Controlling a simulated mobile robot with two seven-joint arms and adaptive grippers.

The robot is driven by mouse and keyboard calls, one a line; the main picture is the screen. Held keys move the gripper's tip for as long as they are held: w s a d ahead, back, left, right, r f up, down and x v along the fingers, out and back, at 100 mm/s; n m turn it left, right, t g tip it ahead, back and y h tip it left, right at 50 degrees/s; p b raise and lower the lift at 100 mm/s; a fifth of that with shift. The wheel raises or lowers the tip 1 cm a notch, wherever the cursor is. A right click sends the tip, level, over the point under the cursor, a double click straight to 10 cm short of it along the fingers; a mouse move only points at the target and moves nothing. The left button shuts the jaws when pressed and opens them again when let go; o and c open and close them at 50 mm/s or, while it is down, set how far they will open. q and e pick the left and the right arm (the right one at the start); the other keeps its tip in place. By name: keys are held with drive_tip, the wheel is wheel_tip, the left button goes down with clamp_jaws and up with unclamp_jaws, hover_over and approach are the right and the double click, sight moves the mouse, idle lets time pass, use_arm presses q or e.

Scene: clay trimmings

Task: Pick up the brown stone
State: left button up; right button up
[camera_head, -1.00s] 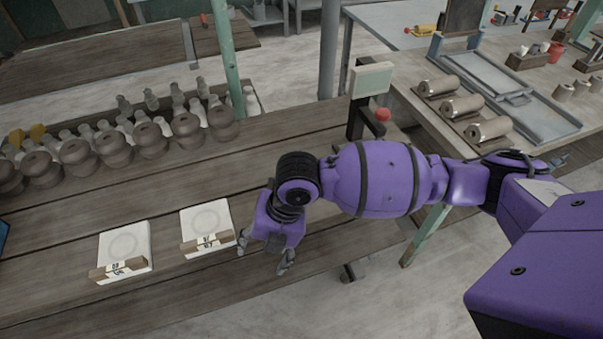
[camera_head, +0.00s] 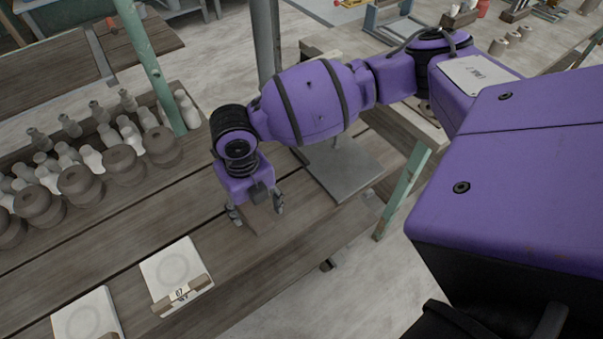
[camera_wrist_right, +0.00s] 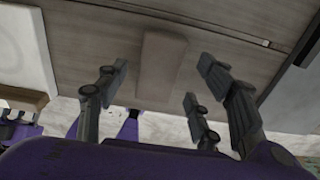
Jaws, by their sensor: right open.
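The brown stone (camera_wrist_right: 161,66) is a plain, long brown block in the right wrist view. It lies on the plank table between the spread fingers of my right gripper (camera_wrist_right: 158,95), with no finger visibly touching it. In the head view my right gripper (camera_head: 255,214) points down over the table, its fingers apart and empty. A brown patch (camera_head: 264,226) below its fingers looks like the same stone, partly covered by the gripper. My left gripper is out of view.
White tiles (camera_head: 172,268) with small wooden label blocks lie left of the gripper. A flat grey plate (camera_head: 347,172) lies to the right. The table's front edge is close.

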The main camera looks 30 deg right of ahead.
drive_tip(key=shift+s+f, duration=0.15)
drive_tip(key=shift+f, duration=0.8)
drive_tip(key=shift+r, duration=0.1)
drive_tip(key=c, duration=1.5)
drive_tip(key=shift+o, duration=0.2)
drive_tip(key=shift+w+a+r, duration=0.1)
drive_tip(key=shift+w+r, duration=0.05)
drive_tip(key=shift+w, duration=0.05)
drive_tip(key=shift+r, duration=0.25)
wheel_tip(320, 180, up, 2)
drive_tip(key=shift+r, duration=0.15)
drive_tip(key=s+a+r+p, duration=0.1)
drive_tip(key=s+a+r, duration=0.7)
drive_tip(key=s+r, duration=0.2)
drive_tip(key=shift+s, duration=0.85)
